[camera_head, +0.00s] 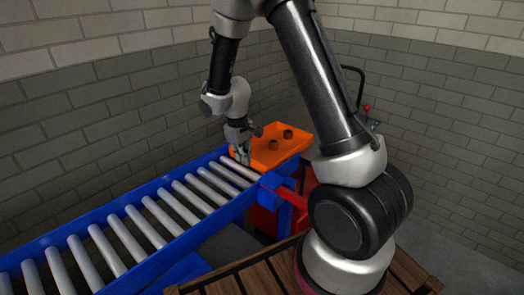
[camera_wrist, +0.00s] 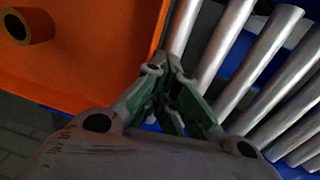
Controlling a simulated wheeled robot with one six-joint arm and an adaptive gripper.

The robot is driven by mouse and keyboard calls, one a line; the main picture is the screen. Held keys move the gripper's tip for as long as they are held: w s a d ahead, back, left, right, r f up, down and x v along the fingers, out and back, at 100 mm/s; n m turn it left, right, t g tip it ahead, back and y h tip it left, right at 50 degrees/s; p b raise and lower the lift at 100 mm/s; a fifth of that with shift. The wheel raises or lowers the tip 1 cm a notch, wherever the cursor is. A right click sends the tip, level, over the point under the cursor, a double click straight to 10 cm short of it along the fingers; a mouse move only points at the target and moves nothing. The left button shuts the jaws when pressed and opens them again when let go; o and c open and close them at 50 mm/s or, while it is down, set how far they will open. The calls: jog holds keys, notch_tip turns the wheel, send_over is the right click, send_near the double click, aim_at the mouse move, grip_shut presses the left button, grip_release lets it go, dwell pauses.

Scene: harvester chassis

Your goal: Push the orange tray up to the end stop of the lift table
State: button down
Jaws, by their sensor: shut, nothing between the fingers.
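The orange tray (camera_head: 282,154) lies at the far end of the roller conveyor, with two small dark round parts in it. It also fills the upper left of the wrist view (camera_wrist: 80,62), where one ring-shaped part (camera_wrist: 32,25) shows. My gripper (camera_head: 242,160) is shut and empty, pointing down at the tray's near edge. In the wrist view my fingertips (camera_wrist: 168,68) are right by the tray's edge, on the roller side; I cannot tell whether they touch it. The lift table under the tray is mostly hidden, and its end stop cannot be made out.
The blue-framed conveyor (camera_head: 228,215) with grey rollers (camera_head: 163,216) runs toward the lower left and carries nothing else. A red part (camera_head: 264,222) stands below the tray. A wooden slatted deck (camera_head: 235,281) lies in front, and brick walls close off the back.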

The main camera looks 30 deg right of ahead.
aim_at(284, 140)
jog(key=w+d, duration=0.3)
jog(key=d, duration=0.4)
jog(key=w+d, duration=0.3)
jog(key=d, duration=0.4)
jog(key=w+d+f, duration=0.1)
jog(key=w+d, duration=0.2)
jog(key=d, duration=0.5)
jog(key=shift+f, duration=0.1)
jog(key=shift+s+a, duration=0.3)
jog(key=shift+a, duration=0.4)
jog(key=shift+s+a, duration=0.25)
jog(key=shift+a, duration=0.5)
jog(key=shift+s+a, duration=0.3)
jog(key=shift+a, duration=0.4)
notch_tip(284, 140, up, 14)
